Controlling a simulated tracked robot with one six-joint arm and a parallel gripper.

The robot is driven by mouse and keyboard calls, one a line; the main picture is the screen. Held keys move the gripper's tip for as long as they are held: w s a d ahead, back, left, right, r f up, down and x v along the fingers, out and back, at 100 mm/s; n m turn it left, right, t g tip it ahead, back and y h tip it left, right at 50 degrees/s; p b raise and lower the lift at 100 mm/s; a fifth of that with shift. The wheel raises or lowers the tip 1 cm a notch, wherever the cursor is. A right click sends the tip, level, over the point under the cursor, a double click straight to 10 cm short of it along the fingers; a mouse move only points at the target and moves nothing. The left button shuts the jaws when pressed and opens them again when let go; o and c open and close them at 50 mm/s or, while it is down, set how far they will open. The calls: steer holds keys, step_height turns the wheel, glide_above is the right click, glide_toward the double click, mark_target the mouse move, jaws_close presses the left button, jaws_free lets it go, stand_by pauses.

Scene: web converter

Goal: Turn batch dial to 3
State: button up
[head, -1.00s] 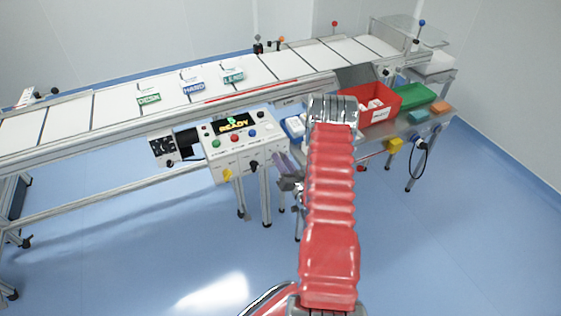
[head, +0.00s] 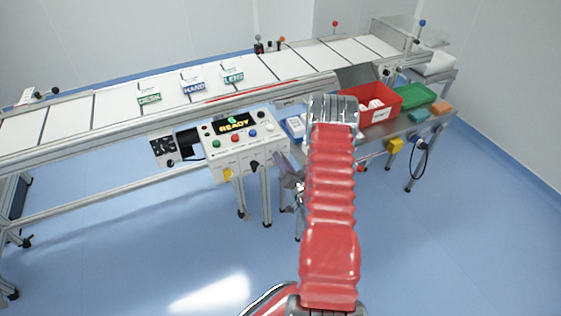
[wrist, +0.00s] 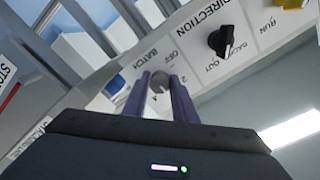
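The batch dial (wrist: 159,83) is a small grey knob on the white control box (head: 239,159), seen in the wrist view near the printed word BATCH. My gripper (wrist: 160,78) has its two purple fingers apart, one on each side of the dial. I cannot tell whether they touch it. The dial's pointer and most of its number marks are hidden or too small to read. In the head view my gripper (head: 281,163) is at the right end of the box front.
Beside the dial is the black direction knob (wrist: 221,41), then the yellow run knob (wrist: 291,3). The box display (head: 234,123) reads READY. A red bin (head: 376,103) and green tray (head: 416,96) stand on the side table. Open floor lies in front.

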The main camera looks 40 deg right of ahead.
steer(key=o, duration=0.5)
steer(key=shift+f, duration=0.1)
steer(key=shift+c, duration=0.2)
steer(key=shift+s, duration=0.1)
steer(key=v, duration=1.3)
steer(key=shift+s+a, duration=0.2)
steer(key=shift+s, duration=0.05)
